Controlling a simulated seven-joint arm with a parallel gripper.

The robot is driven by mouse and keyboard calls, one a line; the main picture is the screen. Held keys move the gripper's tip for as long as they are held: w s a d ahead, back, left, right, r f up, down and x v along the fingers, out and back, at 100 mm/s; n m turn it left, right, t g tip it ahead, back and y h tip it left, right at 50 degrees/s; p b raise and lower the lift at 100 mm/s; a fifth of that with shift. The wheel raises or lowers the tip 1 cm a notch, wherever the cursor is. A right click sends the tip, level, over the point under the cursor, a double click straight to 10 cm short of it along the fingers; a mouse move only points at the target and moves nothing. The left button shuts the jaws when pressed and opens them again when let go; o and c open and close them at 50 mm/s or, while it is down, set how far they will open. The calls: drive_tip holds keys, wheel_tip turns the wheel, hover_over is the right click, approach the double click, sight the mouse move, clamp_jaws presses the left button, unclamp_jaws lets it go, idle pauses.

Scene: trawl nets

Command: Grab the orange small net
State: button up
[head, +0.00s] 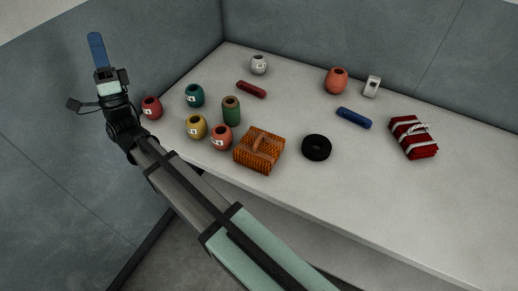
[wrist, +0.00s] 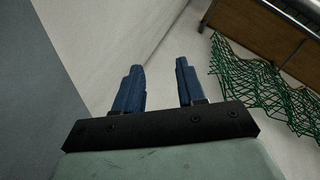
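My gripper (head: 97,40) is off the table's left end, raised and pointing up in the head view, well apart from the net. In the wrist view my gripper (wrist: 160,67) has its two blue fingers apart with nothing between them. The orange net is not seen in the wrist view.
An orange-red pot (head: 221,136) stands close left of the net, with several other pots behind it. A black ring (head: 316,147) lies to its right. A red net bundle (head: 413,138) is farther right. The wrist view shows green netting (wrist: 262,85). The table's front right is clear.

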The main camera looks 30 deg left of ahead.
drive_tip(key=w+a+f+n+g, duration=0.1)
drive_tip(key=w+f+n+g, duration=0.2)
drive_tip(key=w+n+g, duration=0.5)
drive_tip(key=w+a+f+n+g, duration=0.1)
drive_tip(key=w+f+n+g, duration=0.25)
drive_tip(key=w+n, duration=0.7)
drive_tip(key=w+d+f+n+g+h, duration=0.4)
drive_tip(key=w+d+f+n+h, duration=0.4)
drive_tip(key=f+n, duration=0.4)
drive_tip(key=w+d+f+n+g+h, duration=0.25)
drive_tip(key=d+f+n+h, duration=0.2)
drive_tip(key=d+n, duration=0.4)
drive_tip(key=w+d+f+n+g+h, duration=0.1)
drive_tip(key=d+f+n+g+h, duration=0.3)
drive_tip(key=d, duration=0.8)
drive_tip(key=n+g+h, duration=0.2)
drive_tip(key=n+h, duration=0.1)
drive_tip(key=n, duration=0.4)
approach(259, 137)
drive_tip(key=f, duration=0.3)
drive_tip(key=a+f, duration=0.1)
drive_tip(key=f, duration=0.1)
drive_tip(key=shift+s+f, duration=0.1)
drive_tip(key=shift+f, duration=0.1)
drive_tip(key=shift+d+f, duration=0.15)
drive_tip(key=shift+f, duration=1.15)
drive_tip(key=shift+d+f, duration=0.15)
drive_tip(key=shift+f, duration=1.2)
